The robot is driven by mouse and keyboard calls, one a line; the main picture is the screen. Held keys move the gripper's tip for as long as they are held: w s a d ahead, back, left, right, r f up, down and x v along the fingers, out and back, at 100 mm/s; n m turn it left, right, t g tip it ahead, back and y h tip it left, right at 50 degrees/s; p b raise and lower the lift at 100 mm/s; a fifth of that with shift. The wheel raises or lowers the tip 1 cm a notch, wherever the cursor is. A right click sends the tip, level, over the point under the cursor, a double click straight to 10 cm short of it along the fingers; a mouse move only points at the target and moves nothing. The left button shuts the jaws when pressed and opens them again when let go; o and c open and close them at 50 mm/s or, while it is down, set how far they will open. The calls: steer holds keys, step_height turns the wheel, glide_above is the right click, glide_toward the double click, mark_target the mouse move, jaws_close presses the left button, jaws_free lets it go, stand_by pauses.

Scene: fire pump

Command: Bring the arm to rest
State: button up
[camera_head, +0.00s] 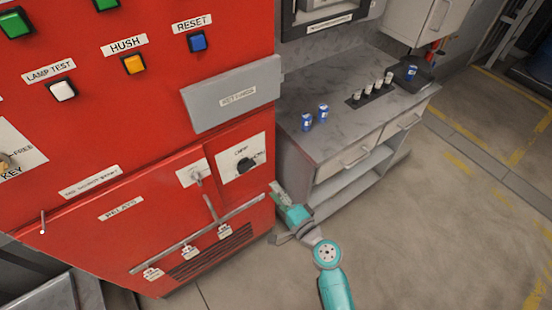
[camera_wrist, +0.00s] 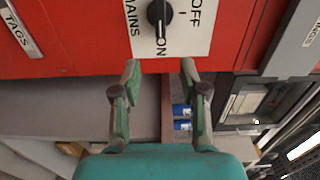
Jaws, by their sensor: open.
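My gripper (camera_wrist: 158,75) is open and empty in the wrist view, its two green fingers spread apart. Beyond the fingertips is a black rotary knob (camera_wrist: 159,12) on a white plate marked MAINS, OFF and ON; the fingers are apart from it. In the head view my teal arm reaches up from the bottom, with my gripper (camera_head: 280,196) beside the lower right edge of the red cabinet (camera_head: 150,190). The fingertips are hard to make out there.
A grey counter (camera_head: 340,125) with drawers stands right of the cabinet. It holds blue cans (camera_head: 307,121) and a black rack (camera_head: 368,95) of small containers. A grey flap (camera_head: 232,95) juts from the cabinet. The floor (camera_head: 430,230) at the right is clear.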

steer(key=s+d+f+n+h, duration=0.2)
steer(key=s+d+f+h, duration=0.15)
steer(key=s+d, duration=0.6)
steer(key=s+d+f+n+h, duration=0.2)
steer(key=s+d+h, duration=0.2)
steer(key=s, duration=1)
steer(key=s+d+r+n+h, duration=0.2)
steer(key=s+d+r+n, duration=0.2)
steer(key=s+r, duration=1)
steer(key=shift+s+d+n, duration=0.15)
steer(key=shift+s+n, duration=1.45)
steer(key=shift+s, duration=0.3)
steer(key=shift+r+h, duration=0.1)
steer(key=shift+h, duration=0.15)
